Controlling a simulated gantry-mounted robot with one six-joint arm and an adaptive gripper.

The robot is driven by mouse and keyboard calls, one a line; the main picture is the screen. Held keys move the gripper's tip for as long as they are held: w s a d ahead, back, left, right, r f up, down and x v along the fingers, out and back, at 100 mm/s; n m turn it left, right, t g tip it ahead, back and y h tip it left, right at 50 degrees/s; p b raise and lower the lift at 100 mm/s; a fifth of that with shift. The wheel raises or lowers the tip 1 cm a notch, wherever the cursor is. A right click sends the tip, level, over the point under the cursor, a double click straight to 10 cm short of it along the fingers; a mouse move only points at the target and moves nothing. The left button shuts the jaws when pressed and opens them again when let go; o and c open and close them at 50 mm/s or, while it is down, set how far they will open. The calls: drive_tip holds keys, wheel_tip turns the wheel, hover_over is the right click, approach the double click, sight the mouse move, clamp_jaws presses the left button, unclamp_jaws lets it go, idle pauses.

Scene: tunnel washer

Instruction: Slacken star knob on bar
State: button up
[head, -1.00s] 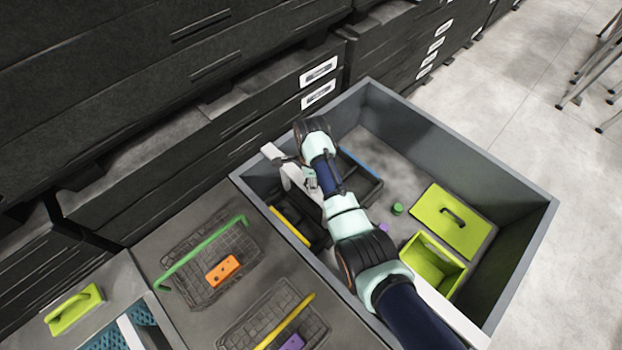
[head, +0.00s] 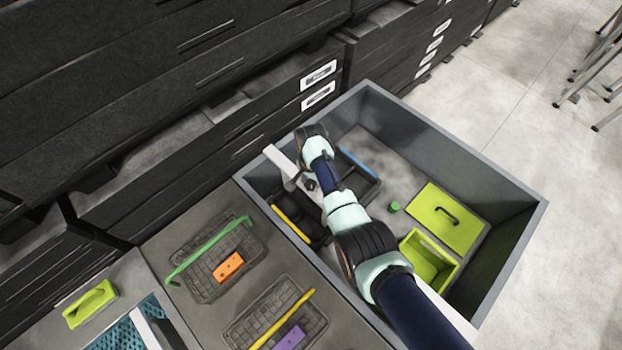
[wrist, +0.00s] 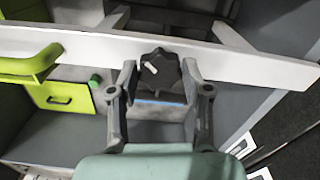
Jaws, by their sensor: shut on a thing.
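The star knob (wrist: 153,68) is dark with a small white mark, on the near face of the pale bar (wrist: 260,66) in the wrist view. My gripper (wrist: 158,72) has one finger on each side of the knob and is shut on it. In the head view the pale bar (head: 281,161) runs across the grey bin under my arm. My gripper (head: 308,182) is small there, at the bar's far part, and my arm covers much of the bar. The knob's contact with the fingers is hard to make out there.
Inside lie a lime lidded box (head: 440,222), an open lime box (head: 425,262), a green cap (head: 394,207) and dark trays. Wire trays (head: 205,270) with coloured handles lie outside, left. Dark drawers (head: 230,100) stand behind.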

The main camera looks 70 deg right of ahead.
drive_tip(key=n+p, duration=0.1)
drive_tip(key=n, duration=0.3)
drive_tip(key=shift+r+n, duration=0.1)
drive_tip(key=shift+n, duration=0.2)
drive_tip(key=n, duration=0.3)
drive_tip(key=shift+n, duration=0.3)
drive_tip(key=n, duration=0.4)
drive_tip(key=shift+n+p, duration=0.3)
drive_tip(key=shift+p, duration=0.1)
drive_tip(key=n, duration=0.3)
drive_tip(key=shift+n, duration=0.3)
drive_tip(key=n, duration=0.5)
drive_tip(key=shift+n, duration=2.4)
drive_tip(key=o, duration=1.2)
drive_tip(key=shift+c, duration=0.2)
